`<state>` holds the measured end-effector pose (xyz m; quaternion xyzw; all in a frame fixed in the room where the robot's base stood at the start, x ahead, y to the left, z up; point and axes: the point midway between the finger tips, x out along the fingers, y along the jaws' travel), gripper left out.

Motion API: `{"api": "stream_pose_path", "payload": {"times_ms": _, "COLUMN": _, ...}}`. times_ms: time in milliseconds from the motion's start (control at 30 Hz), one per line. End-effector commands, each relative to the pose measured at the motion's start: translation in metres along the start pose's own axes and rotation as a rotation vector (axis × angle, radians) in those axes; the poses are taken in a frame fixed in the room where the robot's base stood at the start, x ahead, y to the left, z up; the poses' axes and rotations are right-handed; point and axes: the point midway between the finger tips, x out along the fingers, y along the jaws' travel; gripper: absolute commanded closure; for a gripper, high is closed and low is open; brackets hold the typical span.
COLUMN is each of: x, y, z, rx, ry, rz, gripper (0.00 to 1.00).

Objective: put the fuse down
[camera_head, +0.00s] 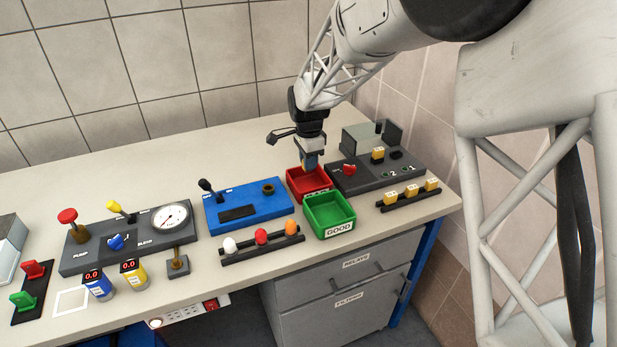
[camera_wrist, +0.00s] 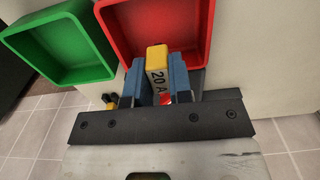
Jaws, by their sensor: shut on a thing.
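My gripper (camera_head: 309,164) points down at the red tray (camera_head: 294,184). In the wrist view its blue fingers (camera_wrist: 159,84) are shut on a yellow fuse (camera_wrist: 157,60) marked "20 A". The fuse shows in front of the red tray's (camera_wrist: 203,25) inside, so it is over or in the tray; its height above the floor is unclear. In the head view the fuse is hidden by the fingers. The green tray (camera_head: 330,209), labelled "GOOD", stands in front of the red one and is empty. It also shows in the wrist view (camera_wrist: 58,48).
Right of the trays is a dark tester panel (camera_head: 375,175) with a red knob and a yellow block. A black rack (camera_head: 410,202) holds yellow fuses near the table's right edge. A blue panel (camera_head: 247,206) with a lever and a bulb rack (camera_head: 262,246) stand at left.

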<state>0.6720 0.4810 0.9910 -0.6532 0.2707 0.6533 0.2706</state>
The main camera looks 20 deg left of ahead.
Motion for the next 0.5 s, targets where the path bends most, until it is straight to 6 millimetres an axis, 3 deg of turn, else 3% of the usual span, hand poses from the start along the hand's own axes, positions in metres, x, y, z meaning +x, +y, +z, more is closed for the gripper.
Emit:
{"api": "stream_pose_path", "payload": {"times_ms": 200, "x": 0.019, "y": 0.0, "z": 0.0, "rx": 0.0, "ry": 0.0, "rz": 0.0, "gripper": 1.0}}
{"api": "stream_pose_path", "payload": {"times_ms": 500, "x": 0.02, "y": 0.0, "z": 0.0, "rx": 0.0, "ry": 0.0, "rz": 0.0, "gripper": 1.0}}
